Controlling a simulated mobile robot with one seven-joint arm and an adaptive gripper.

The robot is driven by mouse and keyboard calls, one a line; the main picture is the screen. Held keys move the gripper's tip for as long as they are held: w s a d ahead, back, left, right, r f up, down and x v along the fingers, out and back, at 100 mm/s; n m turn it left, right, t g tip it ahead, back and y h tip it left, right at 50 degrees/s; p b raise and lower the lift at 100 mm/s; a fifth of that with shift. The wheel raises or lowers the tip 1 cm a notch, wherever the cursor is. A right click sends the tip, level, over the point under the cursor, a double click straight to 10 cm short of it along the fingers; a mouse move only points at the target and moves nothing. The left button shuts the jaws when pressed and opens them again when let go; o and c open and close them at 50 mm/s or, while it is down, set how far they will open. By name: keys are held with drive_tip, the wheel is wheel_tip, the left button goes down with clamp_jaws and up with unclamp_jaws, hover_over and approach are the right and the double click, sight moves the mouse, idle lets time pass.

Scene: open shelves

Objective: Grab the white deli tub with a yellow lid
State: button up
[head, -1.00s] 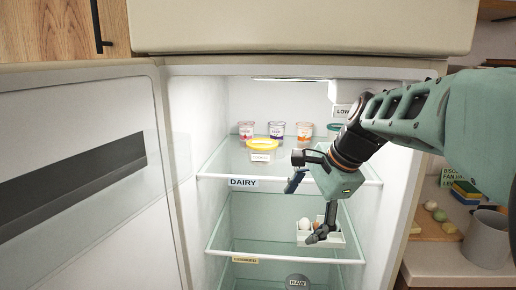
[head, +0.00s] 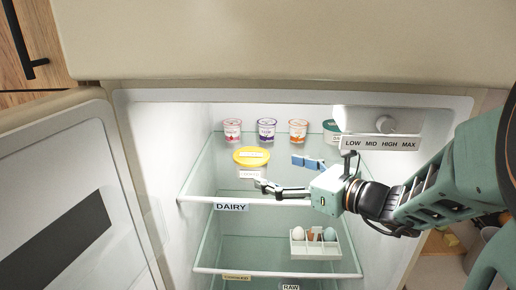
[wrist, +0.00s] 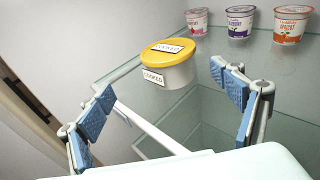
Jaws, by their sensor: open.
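The white deli tub with a yellow lid (head: 251,157) stands upright on the glass shelf marked DAIRY, near its front left. In the wrist view the tub (wrist: 168,76) shows labels reading COOKED on its lid and side. My gripper (head: 276,173) is open and empty, to the right of the tub in the head view, its fingers pointing left into the fridge. In the wrist view my gripper (wrist: 165,108) has its blue-padded fingers spread wide, with the tub ahead of the gap between them, not touching either finger.
Several yogurt cups (head: 266,130) stand at the back of the same shelf. A DAIRY label (head: 231,207) is on the shelf's front edge. An egg holder (head: 315,249) sits on the shelf below. The open fridge door (head: 62,200) is at left, a control panel (head: 380,143) above right.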

sight(261, 160)
drive_tip(key=shift+w+d+r+m+t+h, duration=0.1)
drive_tip(key=shift+w+d+m+t+h, duration=0.2)
drive_tip(key=shift+w+d, duration=0.2)
drive_tip(key=shift+w+a, duration=0.1)
drive_tip(key=shift+w, duration=0.3)
drive_tip(key=x, duration=0.4)
drive_tip(key=shift+a, duration=0.1)
drive_tip(key=x, duration=0.4)
drive_tip(key=shift+s+a, duration=0.15)
drive_tip(key=shift+a, duration=0.25)
drive_tip(key=shift+w+a, duration=0.25)
drive_tip(key=shift+w, duration=0.15)
drive_tip(key=c, duration=1.3)
drive_tip(key=shift+c, duration=0.2)
